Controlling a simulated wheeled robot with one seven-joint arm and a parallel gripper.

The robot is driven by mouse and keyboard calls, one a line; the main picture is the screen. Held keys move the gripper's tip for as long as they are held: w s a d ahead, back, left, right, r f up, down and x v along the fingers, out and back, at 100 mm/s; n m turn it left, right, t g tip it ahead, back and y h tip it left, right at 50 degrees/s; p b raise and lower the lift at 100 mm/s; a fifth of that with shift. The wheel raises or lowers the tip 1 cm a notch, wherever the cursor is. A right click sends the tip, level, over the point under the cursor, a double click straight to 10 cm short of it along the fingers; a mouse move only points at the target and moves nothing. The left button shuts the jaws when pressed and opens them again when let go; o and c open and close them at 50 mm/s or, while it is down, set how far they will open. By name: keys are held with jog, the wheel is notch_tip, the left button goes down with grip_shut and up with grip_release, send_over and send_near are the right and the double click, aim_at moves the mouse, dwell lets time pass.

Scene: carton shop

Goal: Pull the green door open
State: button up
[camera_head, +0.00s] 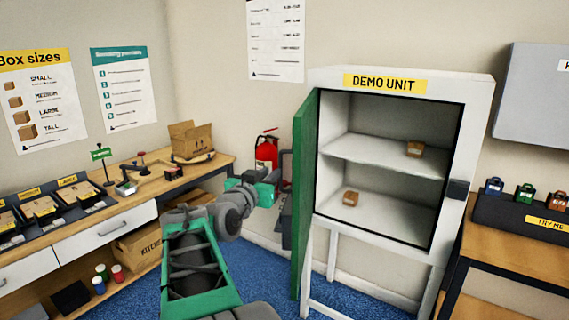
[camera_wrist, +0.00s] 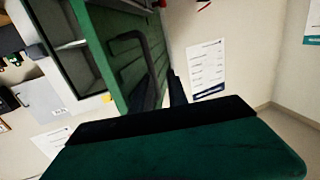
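The green door (camera_head: 305,190) of the white DEMO UNIT cabinet (camera_head: 407,78) stands wide open, swung out to the left, with its edge towards me. The wrist view shows the door's green panelled face (camera_wrist: 108,50) with a dark bent bar handle (camera_wrist: 147,60). My gripper (camera_head: 276,182) is on the outer, left side of the door, close to the handle. In the wrist view a dark finger (camera_wrist: 178,90) shows just beside the handle. My gripper's body hides the lower end of the handle and the other finger, so I cannot tell whether it grips.
The cabinet holds a small brown box on each shelf (camera_head: 378,160). A red fire extinguisher (camera_head: 266,150) is at the wall behind my gripper. A wooden workbench (camera_head: 110,205) runs along the left; a table with colored toolboxes (camera_head: 525,197) stands right. Blue floor lies between.

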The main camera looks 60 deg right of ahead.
aim_at(281, 164)
jog(key=shift+s+d+r+g+p, duration=0.2)
jog(key=shift+s+d+r, duration=0.15)
jog(key=shift+d, duration=0.2)
jog(key=shift+s+d+r+g+p, duration=0.15)
jog(key=shift+s+d+r, duration=0.2)
jog(key=shift+d, duration=0.2)
jog(key=d, duration=0.2)
jog(key=d+p, duration=0.1)
jog(key=d, duration=0.3)
jog(key=shift+w+d+f+p, duration=0.15)
jog(key=shift+w+d+p, duration=0.05)
jog(key=shift+w+p, duration=0.15)
jog(key=shift+c, duration=0.2)
grip_shut()
